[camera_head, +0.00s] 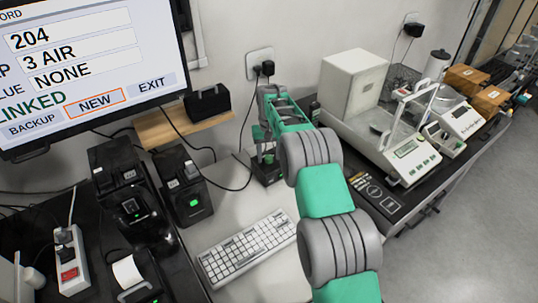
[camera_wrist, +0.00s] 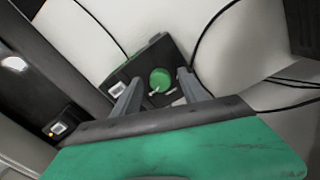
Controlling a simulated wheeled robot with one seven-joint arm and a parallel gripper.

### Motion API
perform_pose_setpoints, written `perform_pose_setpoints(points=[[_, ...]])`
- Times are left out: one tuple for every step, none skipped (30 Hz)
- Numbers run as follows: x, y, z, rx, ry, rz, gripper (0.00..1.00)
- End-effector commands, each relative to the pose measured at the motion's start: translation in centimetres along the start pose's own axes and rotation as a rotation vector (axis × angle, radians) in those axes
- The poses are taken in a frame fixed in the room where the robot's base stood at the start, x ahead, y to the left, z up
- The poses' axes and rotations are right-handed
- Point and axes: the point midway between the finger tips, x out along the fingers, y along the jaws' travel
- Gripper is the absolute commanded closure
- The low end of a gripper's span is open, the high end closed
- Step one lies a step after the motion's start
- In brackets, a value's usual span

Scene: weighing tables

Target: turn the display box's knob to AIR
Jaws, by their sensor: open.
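The display box is a small dark box (camera_head: 267,174) on the pale table, below the wall socket and partly hidden by my gripper in the head view. In the wrist view the box (camera_wrist: 142,62) has a round green knob (camera_wrist: 160,77) with a pale pointer mark near its lower left edge. Small labels around it are too small to read. My gripper (camera_wrist: 158,80) is open, with one finger to each side of the knob in the picture. I cannot tell whether the fingers touch it. My gripper (camera_head: 268,143) is above the box in the head view.
A screen (camera_head: 90,65) at upper left reads "204", "3 AIR", "NONE" and "LINKED". A keyboard (camera_head: 247,247) lies in front of the box. Black devices (camera_head: 183,190) stand to the left, a balance (camera_head: 411,150) to the right. Cables run close by.

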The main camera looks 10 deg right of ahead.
Motion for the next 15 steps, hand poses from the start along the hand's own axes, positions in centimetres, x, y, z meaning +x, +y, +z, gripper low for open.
perform_pose_setpoints(points=[[0.0,0.0,0.0,0.0,0.0,0.0,0.5],[0.0,0.0,0.0,0.0,-0.001,0.0,0.5],[0.0,0.0,0.0,0.0,-0.001,0.0,0.5],[0.0,0.0,0.0,0.0,-0.001,0.0,0.5],[-0.1,0.0,0.0,0.0,0.0,0.0,0.5],[-0.3,0.0,0.0,0.0,0.0,0.0,0.5],[-0.6,0.0,0.0,0.0,0.001,0.0,0.5],[-0.9,0.0,-0.1,0.0,0.001,0.0,0.5],[-1.6,0.0,-0.1,0.0,0.003,0.0,0.5],[-2.1,0.0,-0.1,0.0,0.003,0.0,0.5],[-2.8,0.0,-0.1,0.0,0.003,0.0,0.5],[-3.7,0.0,-0.1,0.0,0.004,0.0,0.5],[-4.3,0.0,-0.1,0.0,0.003,0.0,0.5],[-4.9,0.0,-0.1,0.0,0.004,0.0,0.5],[-5.7,0.0,-0.1,0.0,0.003,0.0,0.5]])
